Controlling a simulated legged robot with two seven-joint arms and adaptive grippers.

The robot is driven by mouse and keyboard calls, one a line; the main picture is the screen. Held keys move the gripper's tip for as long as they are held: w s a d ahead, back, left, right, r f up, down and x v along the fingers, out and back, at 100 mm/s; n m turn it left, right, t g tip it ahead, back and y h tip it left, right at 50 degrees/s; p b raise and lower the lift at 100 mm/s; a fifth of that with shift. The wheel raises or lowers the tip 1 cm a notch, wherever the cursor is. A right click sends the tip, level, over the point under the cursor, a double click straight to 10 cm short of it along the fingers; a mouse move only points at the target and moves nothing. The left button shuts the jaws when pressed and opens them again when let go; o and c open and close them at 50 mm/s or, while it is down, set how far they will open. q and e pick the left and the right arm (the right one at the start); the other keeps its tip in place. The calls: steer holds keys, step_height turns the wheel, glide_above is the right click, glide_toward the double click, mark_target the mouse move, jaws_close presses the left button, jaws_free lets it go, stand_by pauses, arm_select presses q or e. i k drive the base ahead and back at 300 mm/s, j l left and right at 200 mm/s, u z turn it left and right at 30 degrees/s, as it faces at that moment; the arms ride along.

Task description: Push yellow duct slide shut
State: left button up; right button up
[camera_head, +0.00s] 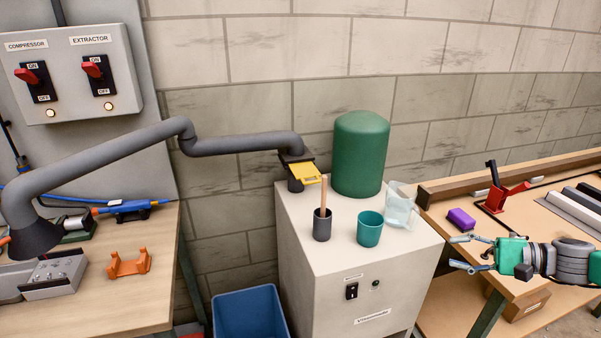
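The yellow duct slide (305,174) sits in a dark fitting (296,158) at the right end of the grey duct, above the back left corner of the white cabinet. Part of the slide sticks out of the fitting toward the right front. My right gripper (461,252) is at the right of the view, in front of the right bench. Its two fingers point left and are apart, with nothing between them. It is well to the right of the slide and lower in the picture. My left gripper is not in view.
A green cylinder (360,155), a dark cup with a stick (322,225), a teal cup (369,229) and a clear jug (399,208) stand on the cabinet (350,285) near the slide. A blue bin (249,312) stands left of the cabinet.

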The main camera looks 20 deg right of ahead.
mark_target(302, 171)
steer(key=i+l+u, duration=0.1)
steer(key=l+u, duration=0.15)
steer(key=l, duration=0.15)
steer(key=i+l+u, duration=0.2)
steer(key=l, duration=0.2)
steer(key=l+u, duration=0.25)
steer(key=l, duration=0.15)
steer(key=i+j+u, duration=0.15)
steer(key=i, duration=0.1)
